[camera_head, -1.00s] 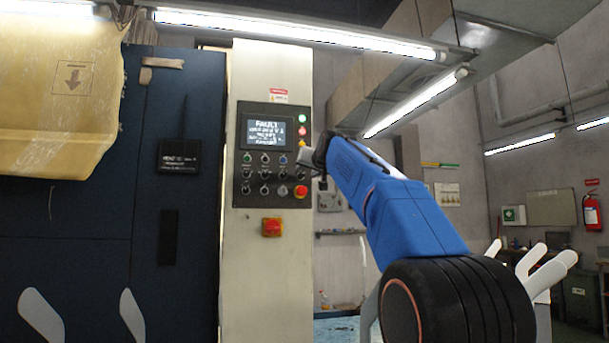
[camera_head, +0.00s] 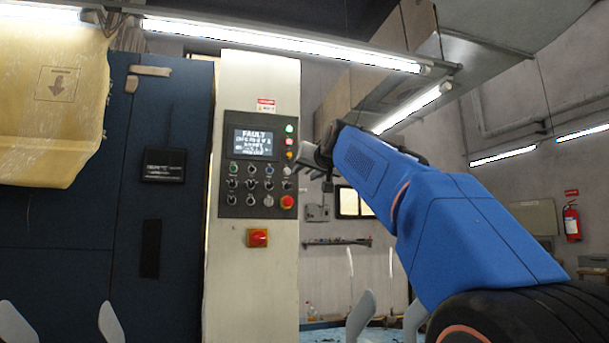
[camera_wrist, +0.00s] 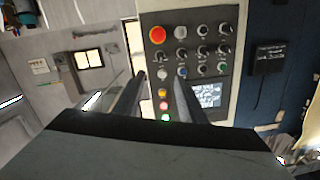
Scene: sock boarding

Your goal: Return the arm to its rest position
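My gripper (camera_head: 306,160) is at the end of my blue arm, in front of the right edge of the control panel (camera_head: 240,205) in the head view. In the wrist view, the two dark fingers of my gripper (camera_wrist: 157,74) stand apart with nothing between them; the panel's lamps show through the gap. The panel has a screen (camera_head: 254,142) reading "FAULT", rows of knobs and a red button (camera_head: 287,202). The panel is upside down in the wrist view (camera_wrist: 188,50). I see no contact between fingers and panel.
A dark blue cabinet (camera_head: 165,255) with a yellow cover (camera_head: 50,110) stands left of the pale column (camera_head: 230,290). A red switch (camera_head: 258,238) is below the panel. White sock forms (camera_head: 110,322) rise at the bottom. A fire extinguisher (camera_head: 572,222) hangs far right.

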